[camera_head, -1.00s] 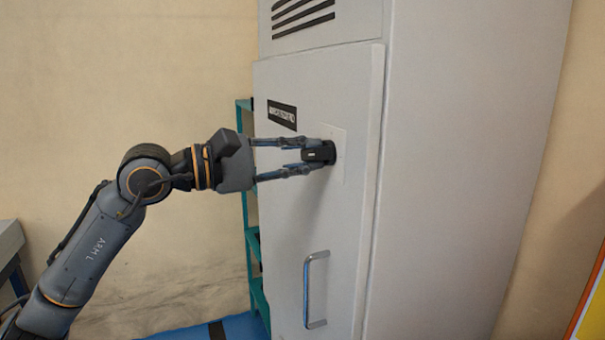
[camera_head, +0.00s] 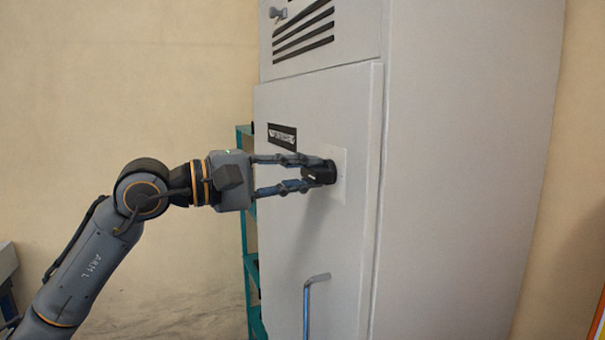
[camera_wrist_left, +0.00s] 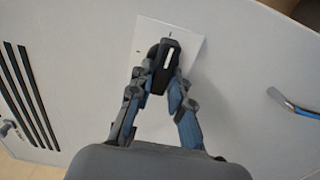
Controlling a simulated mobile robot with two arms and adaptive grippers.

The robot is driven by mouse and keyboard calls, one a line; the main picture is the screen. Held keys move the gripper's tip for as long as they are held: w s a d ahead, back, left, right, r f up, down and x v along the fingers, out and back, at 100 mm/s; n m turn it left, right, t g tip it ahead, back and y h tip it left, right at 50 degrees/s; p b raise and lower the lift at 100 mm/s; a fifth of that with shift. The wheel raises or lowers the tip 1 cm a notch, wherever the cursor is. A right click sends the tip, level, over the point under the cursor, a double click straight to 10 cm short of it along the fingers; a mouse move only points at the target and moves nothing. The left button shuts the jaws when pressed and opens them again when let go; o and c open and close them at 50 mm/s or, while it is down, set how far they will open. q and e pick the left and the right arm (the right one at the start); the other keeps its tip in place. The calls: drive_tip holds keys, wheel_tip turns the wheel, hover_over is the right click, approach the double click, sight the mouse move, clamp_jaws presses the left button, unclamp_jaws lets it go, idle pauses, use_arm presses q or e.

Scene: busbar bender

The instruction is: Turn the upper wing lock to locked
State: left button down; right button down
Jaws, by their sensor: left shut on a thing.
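A small grey wing-shaped fitting (camera_head: 277,13), which looks like the upper wing lock, sits on the cabinet's upper panel at the top edge of the head view. Its exact setting is too small to tell. My left gripper (camera_head: 310,172) is well below it, shut on a black rotary knob (camera_head: 322,174) on the cabinet door. In the left wrist view the two fingertips (camera_wrist_left: 160,80) flank the knob (camera_wrist_left: 166,60), whose white line shows. The knob stands on a pale square plate (camera_wrist_left: 196,46). My right gripper is not in view.
Vent slots (camera_head: 304,32) lie beside the wing fitting. A teal rack (camera_head: 248,215) stands behind the cabinet's left side. Open space lies left of the door.

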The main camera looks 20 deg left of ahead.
use_arm(q)
drive_tip(key=c, duration=1.2)
unclamp_jaws()
drive_tip(key=shift+v, duration=5.95)
